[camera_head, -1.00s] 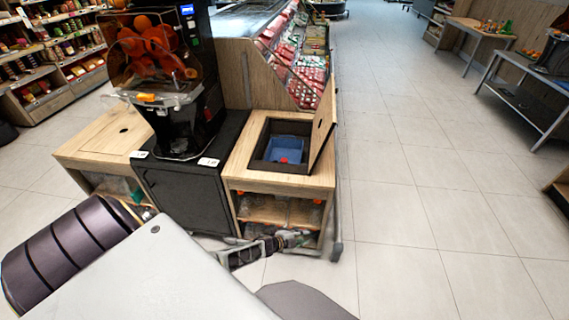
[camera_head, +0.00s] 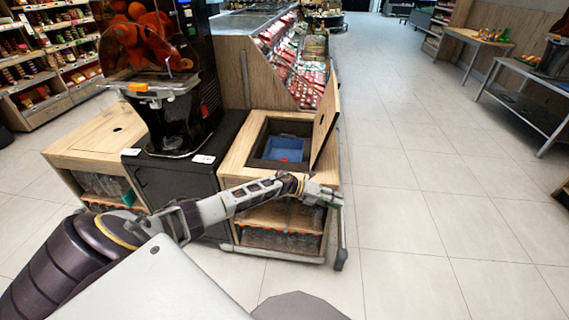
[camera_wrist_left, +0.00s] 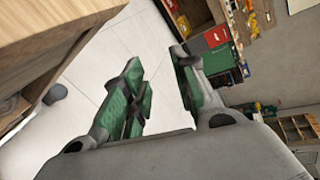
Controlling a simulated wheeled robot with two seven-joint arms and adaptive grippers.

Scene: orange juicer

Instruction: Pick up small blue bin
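The small blue bin (camera_head: 284,148) sits inside the dark recess in the top of the wooden cabinet, with a small red thing in it. My left gripper (camera_head: 335,197) is in front of the cabinet's upper front edge, nearer to me than the bin and apart from it. In the left wrist view the two green-padded fingers of my left gripper (camera_wrist_left: 168,92) stand apart with only floor between them. The bin does not show in the left wrist view. My right gripper is not in view.
The wooden cabinet (camera_head: 240,160) has a raised lid (camera_head: 325,122) on the right of its recess. An orange juicer (camera_head: 165,85) stands to its left on a black cabinet (camera_head: 180,195). The floor (camera_head: 420,220) to the right is clear.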

